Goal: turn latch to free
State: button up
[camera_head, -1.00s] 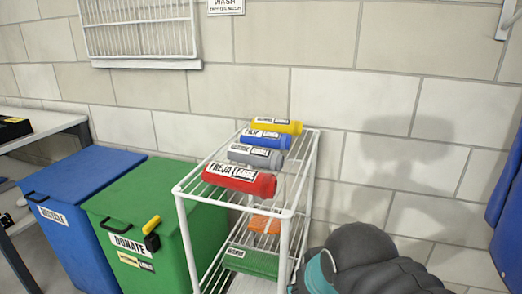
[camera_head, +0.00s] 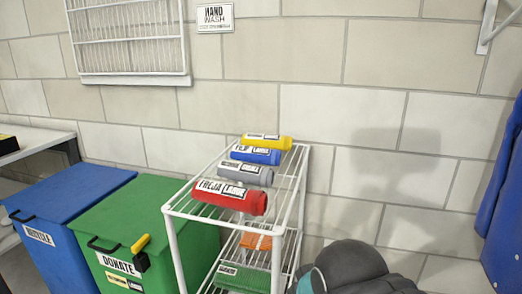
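A latch with a yellow handle and black body (camera_head: 140,252) sits at the front right of the green DONATE bin (camera_head: 150,203), at the lid's edge. Its yellow handle points up and slightly right. The bin's lid looks closed, and a black handle is on its front left. A dark grey part of my arm with a teal band shows at the bottom, right of the rack. My gripper is not in view, so its distance from the latch cannot be seen.
A white wire rack (camera_head: 172,240) stands right beside the green bin. Red (camera_head: 222,198), grey, blue and yellow bottles lie on its top. A blue RECYCLE bin (camera_head: 75,200) stands left. A wire shelf (camera_head: 128,40) hangs on the wall. Blue fabric (camera_head: 505,200) hangs at right.

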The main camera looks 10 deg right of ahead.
aim_at(138, 246)
jog(key=u, duration=1.6)
jog(key=k, duration=0.9)
jog(key=z, duration=0.75)
jog(key=i, duration=1)
jog(key=u, duration=0.05)
